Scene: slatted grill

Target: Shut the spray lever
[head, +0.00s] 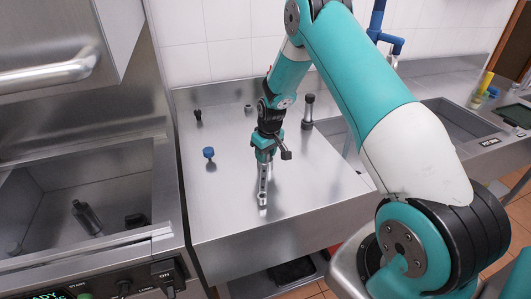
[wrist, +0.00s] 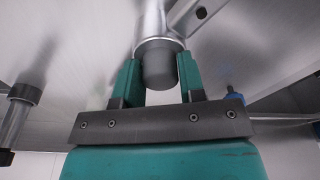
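My gripper (head: 264,150) points down over the left steel counter, above a metal bar with holes (head: 263,185). In the wrist view, the two teal fingers of my gripper (wrist: 159,75) stand apart. A metal tube with a grey rounded end (wrist: 159,68) lies between them, close to both fingers. I cannot tell whether they press on it. The tube may be the spray lever, but its hinge and full shape are hidden, so its angle is unclear.
A dark-capped post (head: 308,112) stands right of my gripper, and a blue knob (head: 208,153) to its left. Small black (head: 198,116) and grey (head: 248,107) pieces sit farther back. A sink basin (head: 455,120) lies right. An open steel well (head: 60,200) holds a dark bottle (head: 87,215).

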